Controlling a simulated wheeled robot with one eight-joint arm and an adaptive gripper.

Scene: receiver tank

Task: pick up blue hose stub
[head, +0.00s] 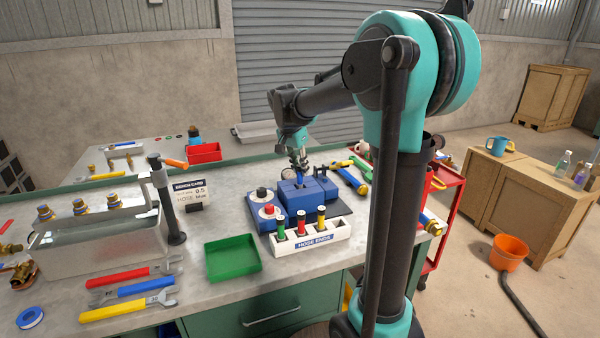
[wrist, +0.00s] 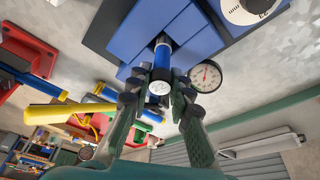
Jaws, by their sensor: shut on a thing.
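The blue hose stub (wrist: 162,58) is between the two fingers of my gripper (wrist: 158,88) in the wrist view. Its near end is a pale disc with a number on it. My gripper is shut on the stub. The stub's far end meets a blue block (wrist: 190,38); I cannot tell whether it sits inside the block or just over it. In the head view my gripper (head: 298,163) points down above the blue block (head: 298,197), and a bit of the blue stub (head: 299,177) shows below the fingers.
A white rack (head: 312,240) labelled HOSE ENDS holds green, red and yellow stubs in front of the block. A green tray (head: 232,258) lies to the left. A round gauge (wrist: 206,76) is close beside my fingers. A red cart (head: 447,205) stands right of the bench.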

